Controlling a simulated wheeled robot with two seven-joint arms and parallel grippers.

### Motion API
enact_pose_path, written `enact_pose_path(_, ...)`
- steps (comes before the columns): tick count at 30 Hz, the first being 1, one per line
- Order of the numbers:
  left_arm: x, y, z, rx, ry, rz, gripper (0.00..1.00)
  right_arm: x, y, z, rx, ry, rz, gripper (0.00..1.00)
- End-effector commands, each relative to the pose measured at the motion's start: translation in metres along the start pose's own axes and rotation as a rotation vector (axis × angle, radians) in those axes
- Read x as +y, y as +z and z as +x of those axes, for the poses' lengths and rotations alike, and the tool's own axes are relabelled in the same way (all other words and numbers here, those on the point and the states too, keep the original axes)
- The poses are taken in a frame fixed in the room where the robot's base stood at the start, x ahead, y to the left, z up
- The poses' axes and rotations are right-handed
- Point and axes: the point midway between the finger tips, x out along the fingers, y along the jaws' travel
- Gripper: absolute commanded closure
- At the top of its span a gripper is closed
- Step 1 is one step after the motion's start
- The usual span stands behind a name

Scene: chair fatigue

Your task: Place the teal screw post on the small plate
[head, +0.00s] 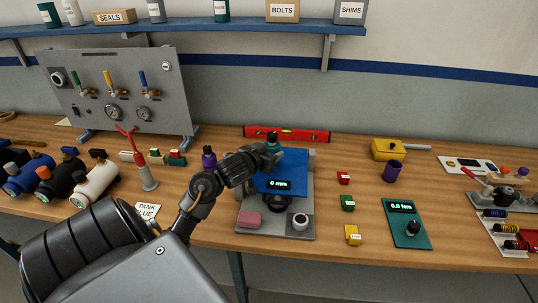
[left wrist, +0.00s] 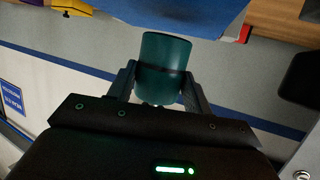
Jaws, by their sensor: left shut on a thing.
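My left gripper (head: 270,152) is shut on the teal screw post (left wrist: 165,62), a short teal cylinder between its two fingers in the left wrist view. In the head view the top of the post (head: 272,137) shows just past the fingers, at the back of a blue plate (head: 290,168). The blue plate sits on a grey stand (head: 305,213) and has a "0 mm" readout. I cannot tell whether the post touches it, or which part is the small plate. My right gripper is not in view.
A red level (head: 287,135) lies behind the stand. A purple post (head: 209,157) stands left of my gripper. Right of the stand are small red (head: 343,178), green (head: 348,202) and yellow (head: 352,235) blocks and a teal gauge board (head: 405,218). A gauge panel (head: 115,90) stands at the left.

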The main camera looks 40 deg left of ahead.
Motion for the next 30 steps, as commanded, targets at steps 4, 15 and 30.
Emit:
enact_pose_path(4,0.002,0.02,0.007,0.0,0.002,-0.003,0.88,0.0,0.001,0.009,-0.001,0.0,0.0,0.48)
enact_pose_path(15,0.002,0.022,0.008,0.002,0.002,0.0,0.88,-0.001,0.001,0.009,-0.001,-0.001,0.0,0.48)
enact_pose_path(30,0.001,0.033,0.011,-0.005,0.001,-0.001,0.28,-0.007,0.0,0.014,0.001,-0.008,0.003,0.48)
